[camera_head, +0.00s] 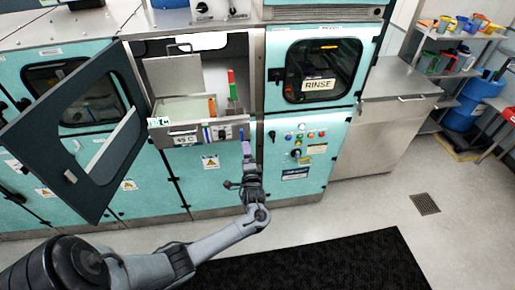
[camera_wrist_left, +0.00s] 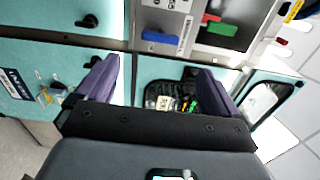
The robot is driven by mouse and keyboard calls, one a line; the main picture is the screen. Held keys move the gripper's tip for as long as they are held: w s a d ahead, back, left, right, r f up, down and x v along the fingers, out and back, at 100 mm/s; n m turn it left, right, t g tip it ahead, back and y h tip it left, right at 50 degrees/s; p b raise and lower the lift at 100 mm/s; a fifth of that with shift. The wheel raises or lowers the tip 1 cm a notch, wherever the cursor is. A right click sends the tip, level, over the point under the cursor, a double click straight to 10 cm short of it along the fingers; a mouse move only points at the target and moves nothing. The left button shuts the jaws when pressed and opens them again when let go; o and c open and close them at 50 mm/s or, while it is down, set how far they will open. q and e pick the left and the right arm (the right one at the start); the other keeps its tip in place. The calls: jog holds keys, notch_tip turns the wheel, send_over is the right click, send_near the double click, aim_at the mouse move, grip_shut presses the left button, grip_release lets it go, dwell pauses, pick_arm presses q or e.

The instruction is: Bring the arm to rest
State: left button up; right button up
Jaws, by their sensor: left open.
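My left arm reaches in from the lower left in the head view, across the floor to the front of the teal dip modules. My left gripper (camera_head: 247,148), with purple fingers, points up at the lower edge of the open module (camera_head: 190,107), near its control strip. In the left wrist view my left gripper (camera_wrist_left: 157,75) has its fingers wide apart with nothing held between them. A red-and-green piece (camera_head: 231,85) and an orange-and-green piece (camera_head: 211,107) stand in the open module. My right gripper is not in view.
The dark framed door (camera_head: 62,140) hangs open on the left. The module labelled RINSE (camera_head: 320,75) is closed on the right, with buttons (camera_head: 300,135) below it. A steel bench (camera_head: 395,80) and a shelf of containers stand further right. A black mat (camera_head: 330,265) lies on open floor.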

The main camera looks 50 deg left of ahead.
pick_arm(q)
jog(key=s+d+f+m+h+p, duration=0.2)
jog(key=s+d+f+p, duration=0.1)
jog(key=s+f, duration=0.4)
jog(key=s+d+h+p, duration=0.2)
jog(key=s+d+h, duration=0.4)
jog(key=d, duration=0.6)
jog(key=s+d+r+n+g+h, duration=0.1)
jog(key=s+d+r+n+h, duration=0.1)
jog(key=s+d+r, duration=0.2)
jog(key=s+d+r+n+g+h+p, duration=0.1)
jog(key=s+d+r+n+g+h, duration=0.1)
jog(key=d, duration=0.7)
jog(key=s+d+r+n+g+h, duration=0.1)
jog(key=s+d+r+h, duration=0.3)
jog(key=s+d+r, duration=0.2)
jog(key=shift+d+r+n+g, duration=0.25)
jog(key=shift+d+n+g, duration=0.15)
